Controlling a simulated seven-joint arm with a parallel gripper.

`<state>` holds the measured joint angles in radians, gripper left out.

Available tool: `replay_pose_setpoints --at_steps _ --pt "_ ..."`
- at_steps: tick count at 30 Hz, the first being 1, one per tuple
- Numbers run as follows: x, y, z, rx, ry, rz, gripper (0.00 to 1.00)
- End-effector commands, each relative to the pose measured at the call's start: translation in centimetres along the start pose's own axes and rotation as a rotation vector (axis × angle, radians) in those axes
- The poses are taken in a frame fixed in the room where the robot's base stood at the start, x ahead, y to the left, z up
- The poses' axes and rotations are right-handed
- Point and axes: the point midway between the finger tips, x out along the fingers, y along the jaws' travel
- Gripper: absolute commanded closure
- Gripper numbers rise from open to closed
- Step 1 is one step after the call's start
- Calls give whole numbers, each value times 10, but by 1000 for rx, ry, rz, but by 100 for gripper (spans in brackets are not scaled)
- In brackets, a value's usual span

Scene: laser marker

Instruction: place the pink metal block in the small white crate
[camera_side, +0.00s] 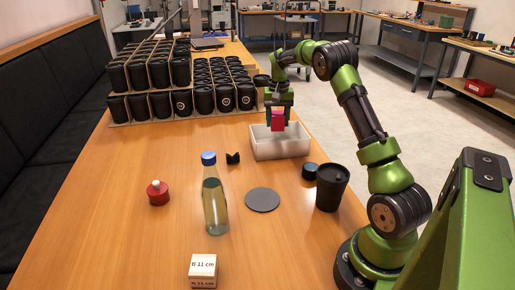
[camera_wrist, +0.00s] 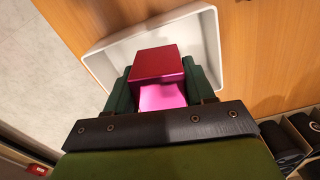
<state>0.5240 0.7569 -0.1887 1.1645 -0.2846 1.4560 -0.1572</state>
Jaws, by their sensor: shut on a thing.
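The pink metal block (camera_side: 278,121) is between the fingers of my gripper (camera_side: 278,113), which is shut on it. In the wrist view the block (camera_wrist: 160,72) shows its dark pink top and a brighter pink side between the green fingers (camera_wrist: 160,92). The small white crate (camera_side: 281,147) stands on the wooden table below the gripper. In the side view the block is over the crate's back part, near the rim height or a little above. In the wrist view the white crate (camera_wrist: 207,50) lies behind and around the block, and its inside looks empty where visible.
Racks of black cups (camera_side: 180,82) stand behind and left of the crate. A black cup (camera_side: 331,188), a dark lid (camera_side: 310,171), a grey disc (camera_side: 262,200), a glass bottle (camera_side: 215,200) and a red object (camera_side: 158,193) stand nearer. The table's left front is clear.

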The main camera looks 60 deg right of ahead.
Motion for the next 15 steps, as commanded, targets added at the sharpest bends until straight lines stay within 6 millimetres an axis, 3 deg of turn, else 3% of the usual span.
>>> replay_pose_setpoints --at_steps 1,3,9,15 --pt "-1 12 -5 -19 2 -1 91" --pt "-2 18 -7 -62 1 -1 91" --pt "0 17 -6 -167 -1 -1 91" --pt "34 17 -6 -185 -5 0 91"
